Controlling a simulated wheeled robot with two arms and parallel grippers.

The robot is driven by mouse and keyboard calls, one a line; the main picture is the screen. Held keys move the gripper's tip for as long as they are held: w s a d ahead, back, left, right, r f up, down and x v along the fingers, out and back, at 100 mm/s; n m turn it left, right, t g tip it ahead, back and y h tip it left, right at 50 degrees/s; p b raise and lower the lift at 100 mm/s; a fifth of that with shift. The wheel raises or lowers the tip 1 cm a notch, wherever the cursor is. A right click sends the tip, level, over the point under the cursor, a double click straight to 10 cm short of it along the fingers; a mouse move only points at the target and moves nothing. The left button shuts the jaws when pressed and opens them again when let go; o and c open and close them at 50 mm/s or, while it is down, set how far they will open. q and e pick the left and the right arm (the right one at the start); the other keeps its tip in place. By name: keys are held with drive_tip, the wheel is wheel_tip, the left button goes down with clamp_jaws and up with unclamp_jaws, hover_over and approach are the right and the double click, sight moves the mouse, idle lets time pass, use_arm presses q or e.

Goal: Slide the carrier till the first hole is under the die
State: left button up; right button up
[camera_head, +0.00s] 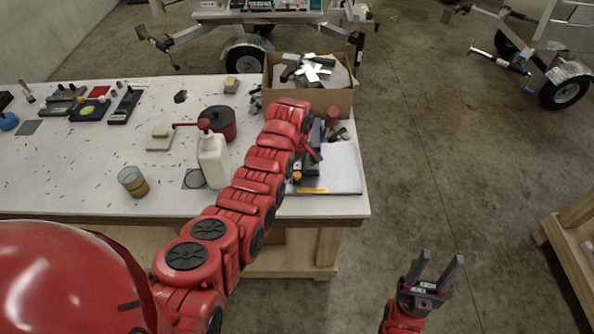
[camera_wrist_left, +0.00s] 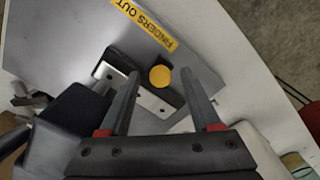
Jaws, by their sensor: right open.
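In the left wrist view, a pale metal strip with small dark holes (camera_wrist_left: 146,98), apparently the carrier, lies beside a dark block with a round yellow knob (camera_wrist_left: 160,76). My left gripper (camera_wrist_left: 158,76) is open, its fingers apart on either side of the knob; I cannot tell if they touch anything. In the head view, the yellow knob (camera_head: 297,176) shows at the dark press-like tool with a red lever (camera_head: 312,152), partly hidden by my left arm. The die and the hole under it cannot be made out. My right gripper (camera_head: 435,270) is open and empty, off the table.
The tool stands by a grey plate (camera_head: 340,172) with a yellow label (camera_head: 313,190) at the table's right end. A cardboard box of metal scraps (camera_head: 328,101) is behind it. A white bottle (camera_head: 213,162) and a glass (camera_head: 133,182) stand left of my arm.

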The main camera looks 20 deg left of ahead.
use_arm(q)
drive_tip(key=shift+r, duration=0.65)
wheel_tip(320, 180, up, 7)
drive_tip(key=shift+w+f+p, duration=0.1)
drive_tip(key=shift+p, duration=0.75)
wheel_tip(320, 180, up, 10)
drive_tip(key=f+p, duration=0.1)
drive_tip(key=p, duration=0.7)
hover_over(298, 173)
drive_tip(key=shift+s+r, duration=0.2)
drive_tip(key=shift+s, duration=0.05)
drive_tip(key=shift+w+f, duration=0.1)
